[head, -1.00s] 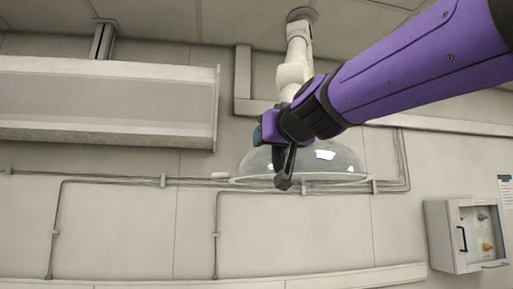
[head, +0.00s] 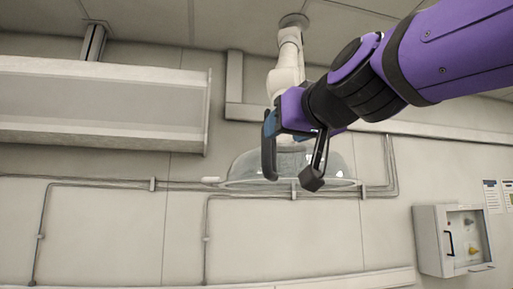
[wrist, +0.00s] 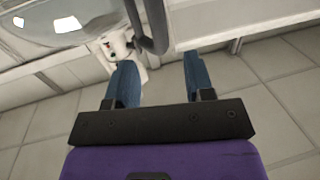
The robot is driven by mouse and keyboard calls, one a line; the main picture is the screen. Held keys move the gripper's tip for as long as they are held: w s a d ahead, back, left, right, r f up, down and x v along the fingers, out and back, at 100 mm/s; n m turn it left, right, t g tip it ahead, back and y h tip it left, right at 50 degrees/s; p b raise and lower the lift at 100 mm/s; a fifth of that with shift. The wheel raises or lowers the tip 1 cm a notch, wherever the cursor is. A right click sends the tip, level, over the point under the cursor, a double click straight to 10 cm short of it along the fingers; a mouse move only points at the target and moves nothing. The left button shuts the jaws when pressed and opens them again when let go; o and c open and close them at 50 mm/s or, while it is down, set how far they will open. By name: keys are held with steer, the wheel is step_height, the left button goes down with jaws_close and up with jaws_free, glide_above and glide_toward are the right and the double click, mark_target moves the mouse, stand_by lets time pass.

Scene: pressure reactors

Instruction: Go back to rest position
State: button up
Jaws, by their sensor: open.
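My gripper (head: 291,180) hangs in front of the clear dome hood in the head view, at the end of my purple arm. Its two dark fingers are apart and point downward, with nothing between them.
The clear dome hood (head: 340,168) hangs from a white jointed extraction arm (head: 288,62) behind my gripper. A wall cabinet (head: 100,105) is at left. A white box with a handle (head: 450,240) is on the wall at right. Pipes (head: 110,184) run along the wall.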

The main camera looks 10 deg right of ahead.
stand_by(0.3)
steer(key=s+d+f+m+g+h, duration=0.1)
steer(key=s+d+f+g, duration=0.3)
steer(key=f, duration=0.8)
steer(key=s+d+f+m+g+h, duration=0.1)
steer(key=s+d+f+g+h, duration=0.1)
steer(key=d+f, duration=0.6)
steer(key=s+d+f+m+g+h, duration=0.1)
steer(key=s+d+f+g, duration=0.4)
steer(key=f, duration=1.1)
steer(key=shift+s+d+f+g+h, duration=0.25)
steer(key=shift+s+d+g+h, duration=0.1)
steer(key=shift+d+g, duration=0.25)
